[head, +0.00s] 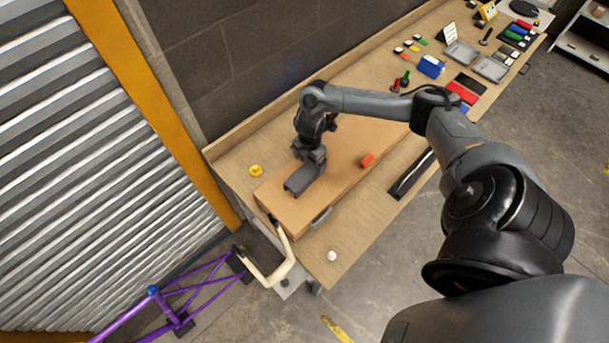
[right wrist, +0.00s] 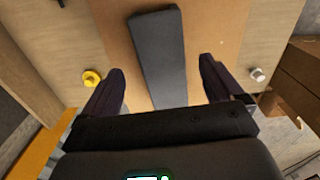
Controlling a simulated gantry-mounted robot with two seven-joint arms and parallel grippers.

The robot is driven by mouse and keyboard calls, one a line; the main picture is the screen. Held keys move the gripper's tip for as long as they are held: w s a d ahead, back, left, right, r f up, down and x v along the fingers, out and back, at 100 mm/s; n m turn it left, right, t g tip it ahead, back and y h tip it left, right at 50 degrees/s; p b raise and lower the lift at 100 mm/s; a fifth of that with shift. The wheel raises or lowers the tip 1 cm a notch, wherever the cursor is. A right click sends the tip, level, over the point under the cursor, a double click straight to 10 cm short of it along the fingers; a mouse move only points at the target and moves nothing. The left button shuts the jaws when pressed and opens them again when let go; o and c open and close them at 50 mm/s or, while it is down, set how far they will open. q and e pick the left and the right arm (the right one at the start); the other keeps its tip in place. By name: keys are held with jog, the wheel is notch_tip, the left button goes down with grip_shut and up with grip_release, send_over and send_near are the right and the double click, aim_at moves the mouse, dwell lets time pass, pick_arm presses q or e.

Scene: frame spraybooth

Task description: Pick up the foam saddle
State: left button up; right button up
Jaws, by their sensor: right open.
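The foam saddle (head: 297,184) is a long dark grey block. It lies on the brown board on the bench, below my right gripper (head: 311,160), which partly covers it in the head view. In the right wrist view, the saddle (right wrist: 158,42) runs up the middle of the picture. My right gripper (right wrist: 162,68) is open there, with one dark finger on each side of the saddle and a visible gap on both sides. I cannot tell how high the fingertips are above the board. My left gripper is not in view.
An orange block (head: 367,160) lies on the board right of the saddle. A yellow piece (head: 256,170) and a white knob (head: 332,256) sit on the bench. Trays and coloured tools crowd the far end. A purple frame (head: 180,290) stands at lower left, beside the shutter.

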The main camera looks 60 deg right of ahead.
aim_at(310, 168)
jog(key=shift+s+f+p, duration=0.1)
jog(key=shift+f+p, duration=0.4)
jog(key=shift+f, duration=2.5)
jog(key=shift+c, duration=0.2)
jog(key=c, duration=1)
